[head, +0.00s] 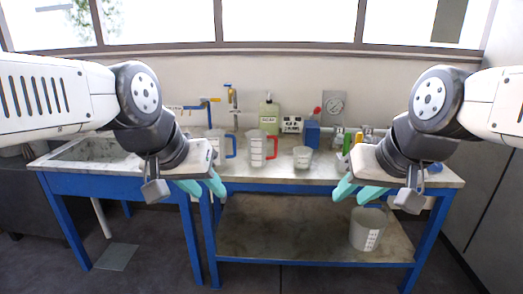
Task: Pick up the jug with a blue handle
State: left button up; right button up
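The jug with a blue handle (215,135) stands on the bench top, left of the red-handled jug. It is a clear jug with its blue handle on the right side, and its lower left part is hidden by my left gripper. My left gripper (208,191) is in front of the jug, near the bench's front edge, with its teal fingers apart and nothing between them. My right gripper (350,193) is at the bench's front edge further right, also open and empty.
A red-handled jug (257,149) and a small beaker (302,158) stand to the right on the bench (282,174). A green bottle (269,117), a gauge and blue fittings are behind. A sink (95,149) is at left. A bucket (367,229) sits on the lower shelf.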

aim_at(217, 137)
jog(key=i+j+u, duration=0.1)
jog(key=i+u, duration=0.3)
jog(key=i+l+u, duration=0.1)
jog(key=i+u, duration=0.25)
jog(key=i, duration=0.25)
jog(key=i+l+u, duration=0.15)
jog(key=i+u, duration=0.25)
jog(key=i, duration=0.1)
